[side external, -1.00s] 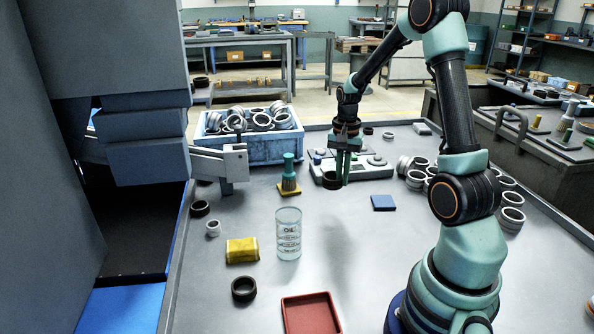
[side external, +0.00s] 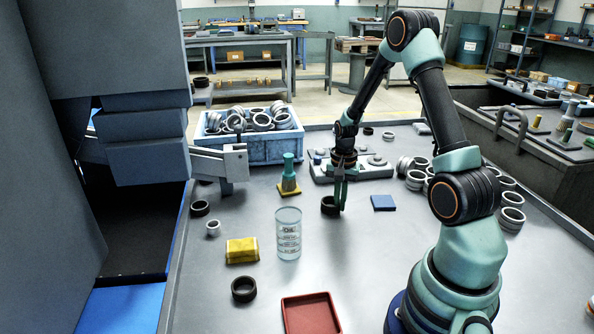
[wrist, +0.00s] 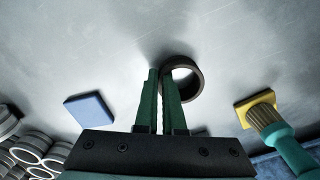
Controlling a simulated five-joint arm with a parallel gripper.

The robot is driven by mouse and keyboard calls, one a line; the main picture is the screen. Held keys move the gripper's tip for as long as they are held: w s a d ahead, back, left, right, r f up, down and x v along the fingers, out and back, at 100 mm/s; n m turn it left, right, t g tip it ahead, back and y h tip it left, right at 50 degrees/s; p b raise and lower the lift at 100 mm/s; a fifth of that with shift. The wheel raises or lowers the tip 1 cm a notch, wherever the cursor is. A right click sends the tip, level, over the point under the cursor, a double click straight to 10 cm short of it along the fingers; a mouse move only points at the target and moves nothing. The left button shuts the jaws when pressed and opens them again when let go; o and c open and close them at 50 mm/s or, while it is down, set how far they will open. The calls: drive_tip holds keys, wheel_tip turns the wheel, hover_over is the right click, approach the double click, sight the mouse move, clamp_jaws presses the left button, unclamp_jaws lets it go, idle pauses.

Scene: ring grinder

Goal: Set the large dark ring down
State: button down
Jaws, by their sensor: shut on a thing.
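The large dark ring (side external: 329,206) is at the tips of my gripper (side external: 340,204), low over the grey table in the side view. In the wrist view my gripper (wrist: 162,75) has its two green fingers close together, with the ring's wall pinched between them. There the dark ring (wrist: 193,72) extends to the right of the fingers, its opening facing the camera at a slant. A shadow lies close by the ring. I cannot tell whether the ring touches the table.
A blue pad (side external: 383,202) lies right of the ring. A brush on a yellow block (side external: 289,187) and a glass jar (side external: 288,234) stand left. A grey device (side external: 362,167) and a blue crate of rings (side external: 262,150) are behind. A red tray (side external: 311,314) is in front.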

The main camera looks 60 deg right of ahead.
drive_tip(key=c, duration=1)
unclamp_jaws()
drive_tip(key=shift+f, duration=0.1)
wheel_tip(320, 180, up, 12)
drive_tip(key=s+a+r+n+t, duration=0.1)
drive_tip(key=a+r+n, duration=0.3)
drive_tip(key=a, duration=0.4)
drive_tip(key=s+a+r+n+t, duration=0.1)
drive_tip(key=a+r+n+t, duration=0.1)
drive_tip(key=a+r+n, duration=0.2)
drive_tip(key=s+a+r+n+t, duration=0.1)
drive_tip(key=a+r+n+t, duration=0.1)
drive_tip(key=a+r+n, duration=0.2)
drive_tip(key=shift+s+a+r+n+t, duration=0.1)
drive_tip(key=shift+a+n, duration=0.45)
drive_tip(key=shift+a, duration=0.75)
drive_tip(key=shift+s+a+f+n+t, duration=0.1)
drive_tip(key=shift+a+n, duration=0.4)
drive_tip(key=shift+a, duration=0.8)
drive_tip(key=shift+s+a+r+n+t, duration=0.1)
drive_tip(key=shift+a+n, duration=0.45)
drive_tip(key=shift+a, duration=0.75)
